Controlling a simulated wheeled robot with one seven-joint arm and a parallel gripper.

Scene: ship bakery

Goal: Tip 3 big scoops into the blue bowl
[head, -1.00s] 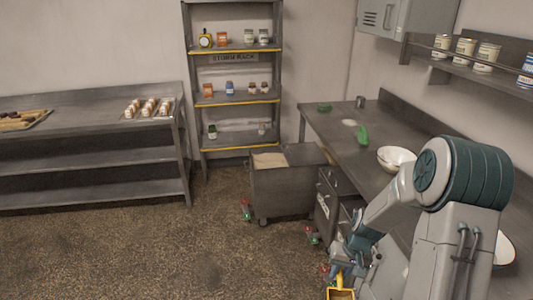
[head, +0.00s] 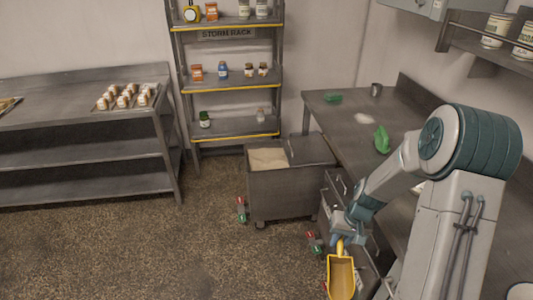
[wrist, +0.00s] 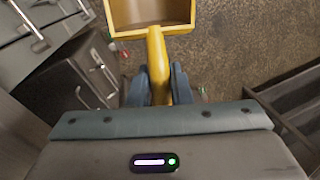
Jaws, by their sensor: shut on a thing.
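My gripper (head: 346,236) is shut on the handle of a yellow scoop (head: 340,278), held in front of the counter's drawers. In the wrist view the scoop (wrist: 151,32) extends ahead of the fingers (wrist: 158,88); its visible inside looks empty. A grey wheeled bin (head: 285,192) with pale powder (head: 268,158) stands beyond the scoop, its lid partly open. No bowl that I can call blue shows. A white rim (head: 521,291) shows at the lower right, and my arm hides much of the counter.
A steel counter (head: 345,125) on the right holds a green scoop-like item (head: 382,139), a green block (head: 333,97) and a metal cup (head: 376,89). A storm rack (head: 226,80) stands behind the bin. A steel table (head: 60,122) is at left.

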